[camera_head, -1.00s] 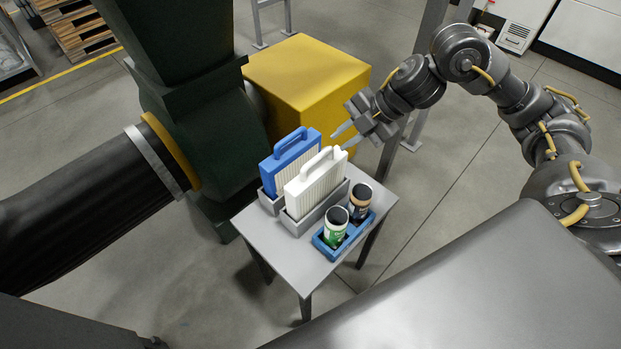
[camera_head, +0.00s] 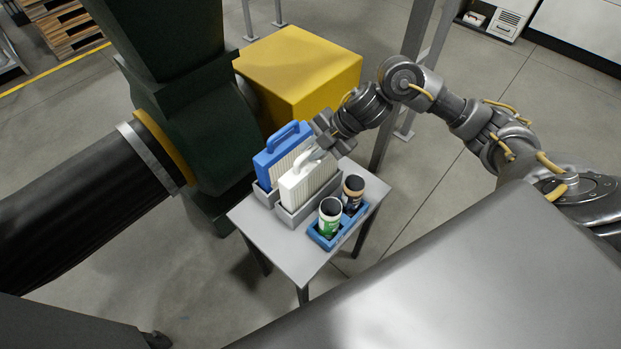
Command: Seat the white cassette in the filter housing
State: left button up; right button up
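The white cassette (camera_head: 308,188) stands upright in a grey holder (camera_head: 297,217) on a small grey table (camera_head: 262,232). Its pleated face and the top handle show. My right gripper (camera_head: 317,152) is at the right end of that handle, with its fingers close to or around it. The fingers are small and partly merge with the handle, so whether they have closed is unclear. A dark green machine body (camera_head: 180,95) stands left of the table; I cannot tell whether it is the filter housing, and no opening shows. My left gripper is not in view.
A blue cassette (camera_head: 264,160) stands close behind the white one in its own holder. A blue caddy (camera_head: 327,241) in front holds a green-labelled container (camera_head: 330,218) and a dark one (camera_head: 353,192). A yellow box (camera_head: 300,70) stands behind. A thick black duct (camera_head: 75,205) reaches the green machine.

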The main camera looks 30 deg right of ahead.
jog(key=shift+w+a+f, duration=0.15)
jog(key=shift+a+f, duration=0.1)
jog(key=shift+f, duration=0.2)
grip_shut()
jog(key=shift+d, duration=0.1)
dwell(1.0)
